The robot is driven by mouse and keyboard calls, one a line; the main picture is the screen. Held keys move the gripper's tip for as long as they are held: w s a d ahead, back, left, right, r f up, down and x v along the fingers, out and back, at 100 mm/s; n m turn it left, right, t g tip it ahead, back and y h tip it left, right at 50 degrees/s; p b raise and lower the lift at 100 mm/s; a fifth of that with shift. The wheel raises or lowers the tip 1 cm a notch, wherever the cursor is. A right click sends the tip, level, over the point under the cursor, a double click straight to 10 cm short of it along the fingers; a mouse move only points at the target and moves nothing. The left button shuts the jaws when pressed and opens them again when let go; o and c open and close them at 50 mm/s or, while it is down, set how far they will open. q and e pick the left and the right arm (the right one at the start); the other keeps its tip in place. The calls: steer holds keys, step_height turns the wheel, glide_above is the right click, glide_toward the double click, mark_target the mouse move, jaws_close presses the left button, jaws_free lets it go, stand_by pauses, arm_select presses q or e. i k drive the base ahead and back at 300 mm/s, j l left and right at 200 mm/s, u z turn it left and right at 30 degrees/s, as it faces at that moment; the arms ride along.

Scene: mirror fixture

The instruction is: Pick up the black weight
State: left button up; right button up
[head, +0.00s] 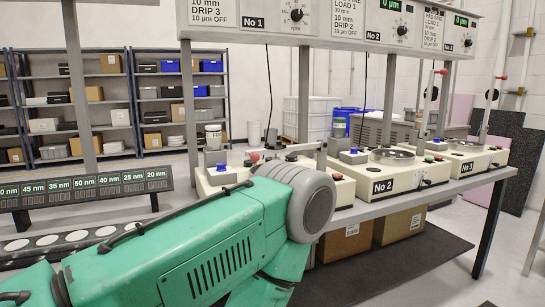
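I cannot make out the black weight for certain. A small dark object (271,138) stands behind the No 1 machine, but it is too small to tell what it is. My green arm with its grey joint fills the lower left and middle, in front of the No 1 machine (207,187), and hides much of it. Neither of my grippers shows in the head view.
The No 2 machine (376,186) and No 3 machine (470,163) stand to the right on a grey bench (425,193). A panel with dials (345,25) hangs above. Cardboard boxes (398,226) sit below on a dark mat (400,265). A strip of size displays (85,190) is at left.

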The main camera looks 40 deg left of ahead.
mark_target(248, 162)
steer(key=j+u, duration=0.1)
steer(key=u, duration=0.7)
steer(key=i+j+u, duration=0.1)
steer(key=u, duration=0.25)
